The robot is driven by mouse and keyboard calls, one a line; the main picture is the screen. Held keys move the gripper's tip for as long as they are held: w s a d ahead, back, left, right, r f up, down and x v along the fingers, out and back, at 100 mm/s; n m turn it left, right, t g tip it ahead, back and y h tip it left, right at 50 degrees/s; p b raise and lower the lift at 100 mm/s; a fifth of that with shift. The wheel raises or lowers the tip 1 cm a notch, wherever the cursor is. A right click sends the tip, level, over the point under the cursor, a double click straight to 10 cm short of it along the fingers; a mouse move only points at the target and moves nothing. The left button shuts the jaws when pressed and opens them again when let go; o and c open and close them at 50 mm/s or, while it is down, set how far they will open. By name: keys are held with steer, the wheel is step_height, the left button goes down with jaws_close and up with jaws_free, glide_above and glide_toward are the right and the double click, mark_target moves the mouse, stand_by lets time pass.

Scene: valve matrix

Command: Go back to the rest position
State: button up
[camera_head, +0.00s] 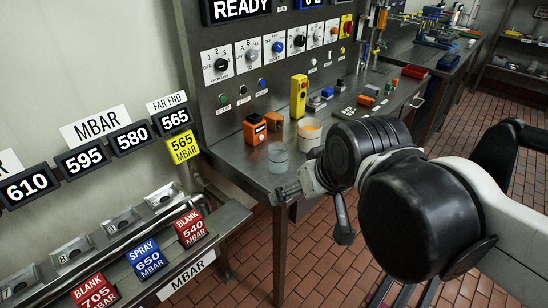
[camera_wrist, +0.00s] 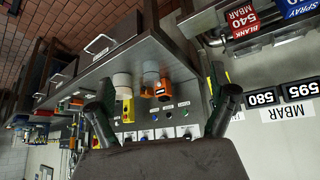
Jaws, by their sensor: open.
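My gripper (camera_wrist: 164,98) shows in the wrist view with its two dark fingers spread wide apart. Nothing is held between them. The bench edge and control panel show beyond the gap, upside down in this view. In the head view my arm reaches in from the right, and its end hangs in front of the bench's near edge, beside a clear glass (camera_head: 278,157). The head view does not show both fingertips clearly. No rest position marker is visible.
The bench (camera_head: 240,165) carries an orange box (camera_head: 255,131), a white cup (camera_head: 309,134) and a yellow box (camera_head: 299,95). A control panel (camera_head: 263,70) with knobs stands behind. At left is a rack with a red 540 MBAR plate (camera_head: 190,228) and a blue 650 plate (camera_head: 146,260). Tiled floor lies below.

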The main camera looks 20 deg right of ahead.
steer(key=shift+s+a+f, duration=0.15)
steer(key=shift+s+f, duration=0.45)
steer(key=shift+s, duration=0.1)
stand_by(2.0)
